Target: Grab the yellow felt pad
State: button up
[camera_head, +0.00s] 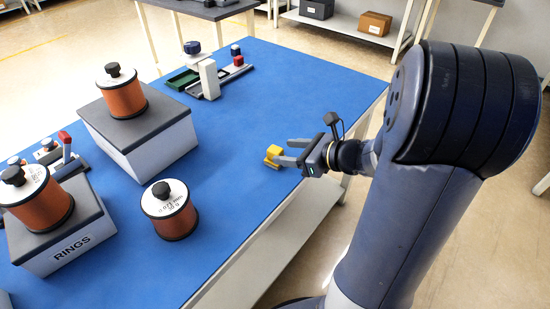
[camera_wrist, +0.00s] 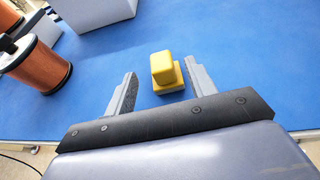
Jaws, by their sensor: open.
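The yellow felt pad (camera_head: 272,154) lies on the blue table near its right edge. In the wrist view the yellow felt pad (camera_wrist: 165,72) is a small block with a raised yellow top on a wider base. My gripper (camera_head: 288,151) is open at the pad, its fingers pointing left in the head view. In the wrist view my gripper (camera_wrist: 160,84) has the pad between its two fingertips, closer to the right finger, with a gap on the left. Nothing is held.
A copper spool (camera_head: 170,212) stands on the blue table (camera_head: 235,205) left of the pad. Another spool (camera_head: 122,95) sits on a grey box (camera_head: 150,150), and a third (camera_head: 38,198) on a box marked RINGS (camera_head: 70,250). A fixture (camera_head: 208,80) stands farther back.

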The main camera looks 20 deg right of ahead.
aim_at(270, 150)
jog(key=shift+w+a+f, duration=0.25)
jog(key=shift+w+a, duration=0.1)
jog(key=shift+w, duration=0.25)
jog(key=shift+b+x, duration=0.55)
jog(key=shift+x, duration=2.15)
jog(key=shift+s+f, duration=0.1)
jog(key=c, duration=1.1)
